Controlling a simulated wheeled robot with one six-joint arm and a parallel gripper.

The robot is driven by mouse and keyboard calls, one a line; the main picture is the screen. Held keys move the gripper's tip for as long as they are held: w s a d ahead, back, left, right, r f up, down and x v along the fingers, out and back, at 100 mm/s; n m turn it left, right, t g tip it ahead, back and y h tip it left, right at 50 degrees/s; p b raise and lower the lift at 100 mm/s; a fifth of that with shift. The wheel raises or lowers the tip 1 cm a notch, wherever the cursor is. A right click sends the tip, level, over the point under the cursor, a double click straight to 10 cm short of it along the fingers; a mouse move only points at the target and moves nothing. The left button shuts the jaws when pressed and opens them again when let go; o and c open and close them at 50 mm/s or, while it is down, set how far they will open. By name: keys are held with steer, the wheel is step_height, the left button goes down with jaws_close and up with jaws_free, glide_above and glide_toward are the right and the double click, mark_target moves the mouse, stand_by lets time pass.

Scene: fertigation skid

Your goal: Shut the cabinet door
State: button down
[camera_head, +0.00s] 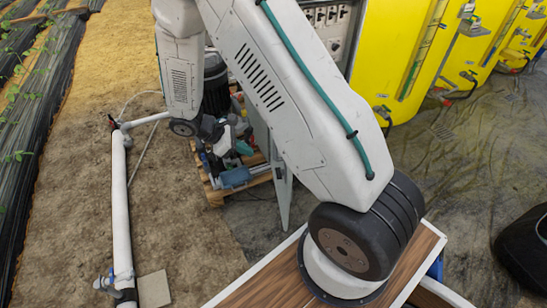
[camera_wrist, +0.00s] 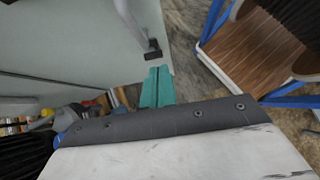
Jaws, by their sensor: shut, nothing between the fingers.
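The cabinet door (camera_head: 283,195) shows in the head view as a narrow light grey panel, standing open and seen nearly edge-on, partly hidden by my arm. In the wrist view a large pale grey panel (camera_wrist: 70,50), apparently the door, fills the upper left. A dark handle-like part (camera_wrist: 152,50) sits near its right edge. My gripper (camera_wrist: 159,72) has teal fingers pressed together, empty, with the tips just below that dark part. I cannot tell whether they touch the panel. The cabinet front with sockets or switches (camera_head: 331,22) shows behind my arm.
Yellow tanks (camera_head: 400,50) stand at the back right. A wooden pallet (camera_head: 212,192) with pump equipment lies left of the door. A white pipe (camera_head: 120,205) runs along the sandy ground at left. Wet concrete floor (camera_head: 450,170) at right is mostly clear.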

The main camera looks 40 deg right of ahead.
mark_target(288, 164)
steer(key=x, duration=0.4)
steer(key=r+x, duration=0.1)
steer(key=x, duration=0.3)
steer(key=s+d+x, duration=0.1)
steer(key=x, duration=0.3)
steer(key=shift+d+r, duration=0.1)
steer(key=shift+r, duration=0.1)
steer(key=shift+s+d, duration=0.15)
steer(key=shift+d, duration=0.3)
steer(key=shift+d, duration=0.1)
